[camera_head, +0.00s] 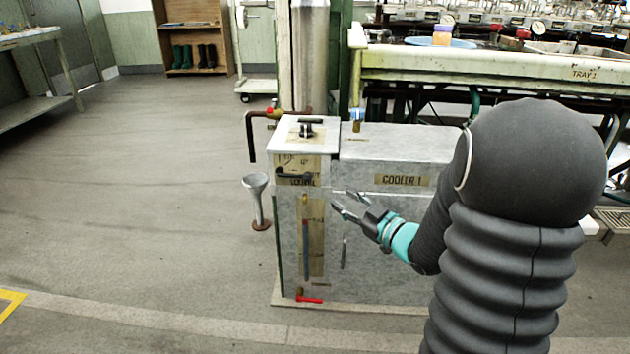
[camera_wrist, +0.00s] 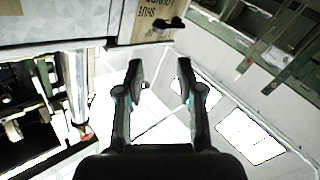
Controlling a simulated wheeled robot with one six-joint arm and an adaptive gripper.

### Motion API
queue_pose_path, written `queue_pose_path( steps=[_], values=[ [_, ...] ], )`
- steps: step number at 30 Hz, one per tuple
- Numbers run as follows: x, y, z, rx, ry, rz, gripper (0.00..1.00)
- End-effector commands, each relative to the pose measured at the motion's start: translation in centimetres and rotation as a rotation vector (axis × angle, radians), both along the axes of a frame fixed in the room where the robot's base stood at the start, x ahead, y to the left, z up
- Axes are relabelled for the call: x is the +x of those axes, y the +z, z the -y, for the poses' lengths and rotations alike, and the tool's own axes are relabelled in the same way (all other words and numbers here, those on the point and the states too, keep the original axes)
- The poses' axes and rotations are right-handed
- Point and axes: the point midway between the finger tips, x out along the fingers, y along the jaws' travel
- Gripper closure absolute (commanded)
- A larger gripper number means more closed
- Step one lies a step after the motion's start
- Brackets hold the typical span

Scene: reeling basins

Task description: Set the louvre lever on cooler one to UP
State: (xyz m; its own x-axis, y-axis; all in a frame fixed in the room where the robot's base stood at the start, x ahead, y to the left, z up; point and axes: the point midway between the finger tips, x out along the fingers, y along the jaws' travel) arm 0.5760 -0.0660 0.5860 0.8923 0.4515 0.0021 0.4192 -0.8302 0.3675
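Cooler one, a grey box labelled COOLER 1 (camera_head: 403,180), stands on the floor in the middle of the head view. A black lever (camera_head: 293,177) lies about level on its left front panel, over a tan plate with markings and partly across a label that seems to read LOUVRE. My gripper (camera_head: 341,200) is right of the lever and a little lower, apart from it. In the wrist view my gripper (camera_wrist: 159,64) is open and empty. A black handle (camera_wrist: 168,25) beside a tan label shows beyond the fingertips; I cannot tell which handle it is.
A black T-handle (camera_head: 309,125) is on the cooler's top. A red-handled valve (camera_head: 308,299) is at its foot. A pipe (camera_head: 252,132) and a grey funnel stand (camera_head: 257,198) are on its left. The tray bench (camera_head: 480,66) is behind. Floor at left is clear.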

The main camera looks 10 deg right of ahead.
Motion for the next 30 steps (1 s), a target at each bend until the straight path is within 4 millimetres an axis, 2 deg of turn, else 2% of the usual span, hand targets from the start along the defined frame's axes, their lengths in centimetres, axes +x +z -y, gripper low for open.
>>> queue_pose_path(
  steps=[18, 24, 30],
  values=[
    [9.5, -0.1, -5.2, -0.001, 0.005, -0.002, 0.63],
    [11.0, -0.1, -5.9, -0.001, 0.003, -0.002, 0.63],
    [11.3, -0.1, -6.0, -0.001, 0.002, -0.002, 0.63]
  ],
)
